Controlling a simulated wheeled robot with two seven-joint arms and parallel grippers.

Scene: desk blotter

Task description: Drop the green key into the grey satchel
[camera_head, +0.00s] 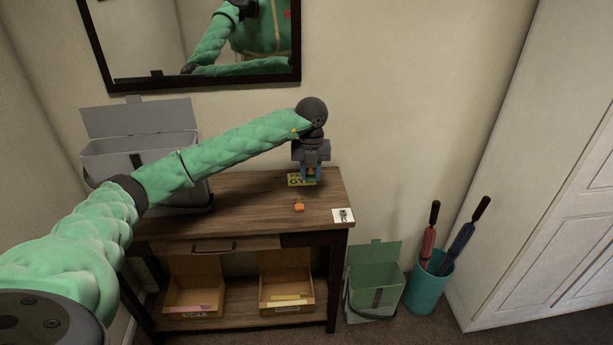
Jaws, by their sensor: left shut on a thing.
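The grey satchel (186,140) stands on the left of the wooden table, under and behind my left arm, its lid (138,117) raised. My arm hides part of its front and mouth. My left gripper (311,178) points down over the right part of the table, well to the right of the satchel. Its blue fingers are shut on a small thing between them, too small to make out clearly. A yellow-green card with dark marks (296,181) lies just behind the fingers. I cannot clearly make out the green key. My right gripper is not in view.
An orange object (299,207) and a white card (343,215) lie on the wooden table (255,215). Two boxes (195,287) sit on its shelf. An open green satchel (374,283) and a teal bin (430,287) with umbrellas stand on the floor. A mirror (190,82) hangs behind.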

